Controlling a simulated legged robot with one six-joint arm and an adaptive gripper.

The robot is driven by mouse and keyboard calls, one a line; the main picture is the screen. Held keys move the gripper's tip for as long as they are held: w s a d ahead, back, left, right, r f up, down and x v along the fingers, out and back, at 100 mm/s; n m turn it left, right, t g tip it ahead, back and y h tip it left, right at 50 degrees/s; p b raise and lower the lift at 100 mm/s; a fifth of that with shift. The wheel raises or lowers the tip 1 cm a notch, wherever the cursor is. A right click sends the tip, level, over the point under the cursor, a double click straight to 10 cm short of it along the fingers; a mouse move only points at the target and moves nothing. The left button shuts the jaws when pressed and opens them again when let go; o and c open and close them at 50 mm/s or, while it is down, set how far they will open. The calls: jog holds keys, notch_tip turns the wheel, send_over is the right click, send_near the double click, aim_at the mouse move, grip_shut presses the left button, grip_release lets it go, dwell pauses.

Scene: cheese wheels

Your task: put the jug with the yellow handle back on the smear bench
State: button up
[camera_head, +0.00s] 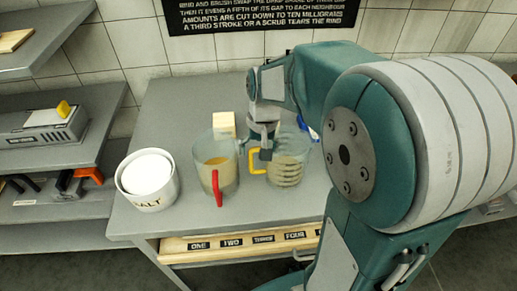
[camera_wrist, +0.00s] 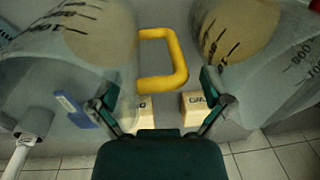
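The jug with the yellow handle (camera_head: 288,172) is clear, with dark markings and pale contents. It stands upright on the grey bench (camera_head: 185,98), and its yellow handle (camera_head: 255,160) points left. In the wrist view this jug (camera_wrist: 75,70) is on the left, and its yellow handle (camera_wrist: 178,62) shows between my two fingers. My gripper (camera_head: 265,150) is open, pointing down at the handle; its fingers (camera_wrist: 160,92) are spread to either side. I cannot tell how deep the handle sits between them, and no grip shows.
A similar jug with a red handle (camera_head: 217,178) stands close left. A white salt tub (camera_head: 147,178) is at the bench's left edge. A pale block (camera_head: 223,124) stands behind. A drawer with numbered labels (camera_head: 232,242) is below the front edge. Shelves (camera_head: 50,125) stand left.

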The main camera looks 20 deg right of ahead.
notch_tip(320, 180, up, 11)
jog(key=s+a+n+t, duration=0.1)
jog(key=s+a+t, duration=0.1)
jog(key=s, duration=0.5)
jog(key=s+a+f+n+t+h, duration=0.1)
jog(key=s+n+t, duration=0.1)
jog(key=s, duration=0.5)
jog(key=shift+s+a+f+t, duration=0.2)
jog(key=shift+a+t, duration=0.2)
jog(key=shift+t, duration=0.2)
dwell(0.8)
